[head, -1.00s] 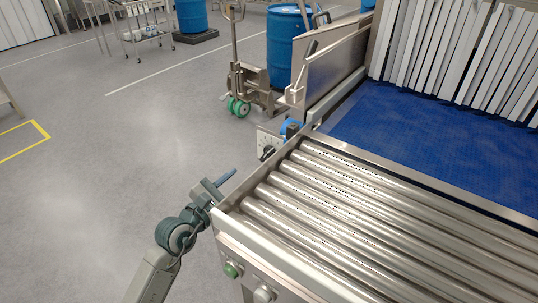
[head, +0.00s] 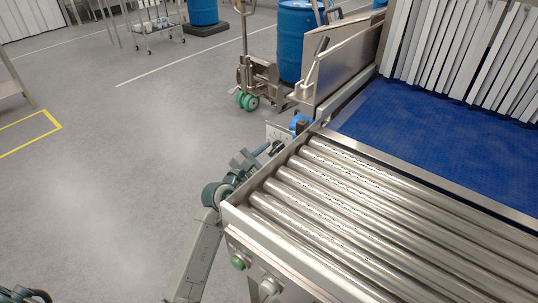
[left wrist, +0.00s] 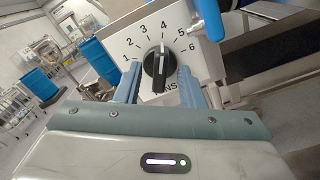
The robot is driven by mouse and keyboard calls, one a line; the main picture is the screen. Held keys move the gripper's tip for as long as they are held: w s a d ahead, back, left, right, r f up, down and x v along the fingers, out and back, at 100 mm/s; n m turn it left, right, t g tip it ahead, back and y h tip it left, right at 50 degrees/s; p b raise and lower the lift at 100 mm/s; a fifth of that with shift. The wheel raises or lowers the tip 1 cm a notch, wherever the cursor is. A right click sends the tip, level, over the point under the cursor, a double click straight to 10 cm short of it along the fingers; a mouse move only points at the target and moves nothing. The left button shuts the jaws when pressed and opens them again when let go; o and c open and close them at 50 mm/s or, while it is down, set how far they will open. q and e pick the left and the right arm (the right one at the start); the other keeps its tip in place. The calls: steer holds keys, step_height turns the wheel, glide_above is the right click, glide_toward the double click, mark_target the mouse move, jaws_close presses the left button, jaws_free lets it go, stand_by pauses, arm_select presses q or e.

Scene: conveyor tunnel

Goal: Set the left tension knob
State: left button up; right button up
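The tension knob (left wrist: 160,68) is black with a white pointer line on a pale dial plate (left wrist: 143,28) marked 1 to 6. Its pointer is up, close to the 4. My left gripper (left wrist: 158,80) is open, with one blue finger on each side of the knob's lower part. I cannot tell whether the fingers touch it. In the head view, my left gripper (head: 262,152) is beside the conveyor's left side, close to the dial plate (head: 277,131). The knob is small and partly hidden there. My right gripper is not recognisable in view.
The roller conveyor (head: 345,200) is right of my left arm, with a green button (head: 238,263) on its near end. A blue handle (left wrist: 208,18) sticks out beside the dial. A pallet truck (head: 258,80) stands behind. The floor to the left is clear.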

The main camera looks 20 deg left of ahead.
arm_select(q)
steer(key=shift+c, duration=0.3)
jaws_close()
steer(key=shift+p, duration=0.4)
steer(key=shift+r+n+p, duration=0.15)
steer(key=shift+n+p, duration=0.45)
steer(key=shift+n, duration=0.1)
steer(key=n+p, duration=0.7)
steer(key=shift+r+p, duration=0.1)
steer(key=shift+p, duration=0.25)
steer(key=n+p, duration=0.4)
steer(key=n, duration=0.1)
steer(key=shift+f+n+p, duration=0.15)
steer(key=shift+n+p, duration=0.6)
steer(key=shift+n, duration=0.35)
steer(key=shift+f+n+p, duration=0.1)
steer(key=shift+n+p, duration=0.65)
steer(key=shift+n, duration=0.35)
arm_select(e)
steer(key=s+r, duration=0.3)
steer(key=r, duration=1.2)
steer(key=shift+r, duration=0.1)
